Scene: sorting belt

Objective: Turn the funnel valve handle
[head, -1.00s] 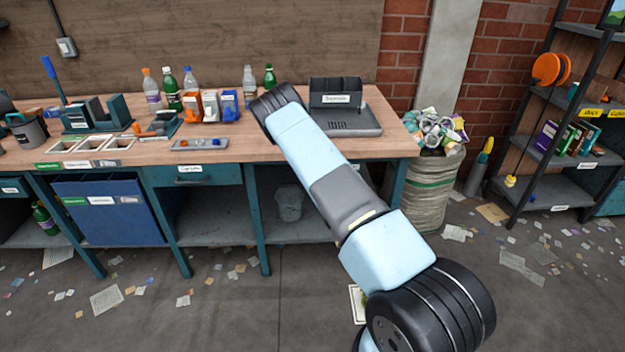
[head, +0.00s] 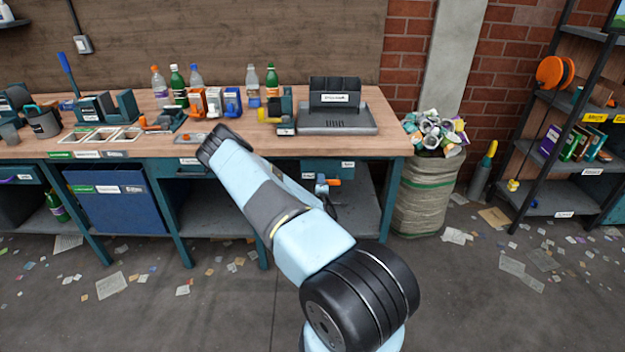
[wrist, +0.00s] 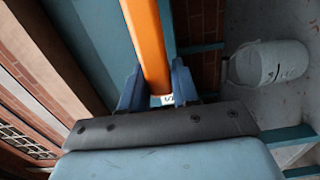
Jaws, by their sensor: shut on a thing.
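An orange bar (wrist: 147,40), taken to be the valve handle, runs down between the two blue fingers of my gripper (wrist: 157,68) in the wrist view. The gripper is shut on it, with a finger on each side. A small white label shows at the bar's near end. In the head view a small orange piece (head: 334,182) shows below the bench front, just right of my arm; it appears to be the same bar. My arm hides most of the gripper there. I cannot make out the funnel itself.
The bench top (head: 390,145) carries bottles, a dark rack (head: 340,98) and a yellow-handled device (head: 270,116). A full sack (head: 430,195) stands at the bench's right end. The floor in front holds scattered paper.

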